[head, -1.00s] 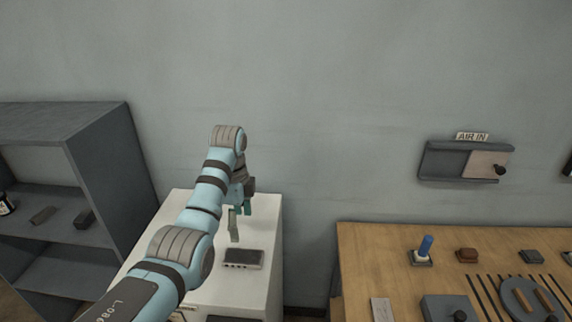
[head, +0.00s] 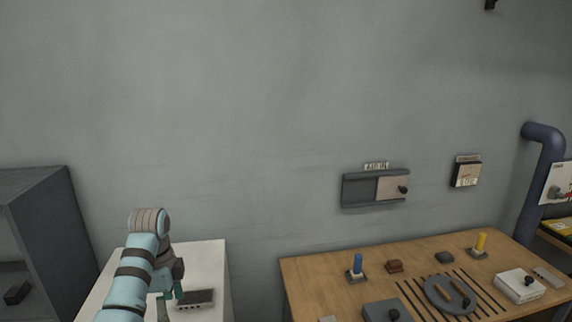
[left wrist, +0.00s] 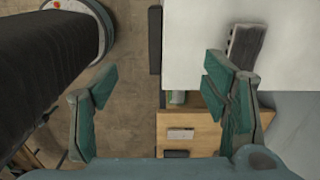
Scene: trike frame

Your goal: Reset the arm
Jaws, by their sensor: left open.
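My left arm comes in from the lower left in the head view, over the white cabinet (head: 212,262). My left gripper (head: 168,302) hangs above the cabinet top, beside a small dark grey box (head: 196,298). In the left wrist view its green fingers (left wrist: 160,85) are spread wide with nothing between them. Below them show the floor, the cabinet's edge and an open wooden drawer (left wrist: 195,118). The grey box also shows at the upper right there (left wrist: 246,45). My right gripper is in neither view.
A grey shelf (head: 45,225) stands at the left. A wooden workbench (head: 310,275) at the right holds blue (head: 357,264) and yellow (head: 481,242) pegs, a round plate (head: 448,296) and several small blocks. A sliding panel (head: 375,187) is on the wall. A gap separates cabinet and bench.

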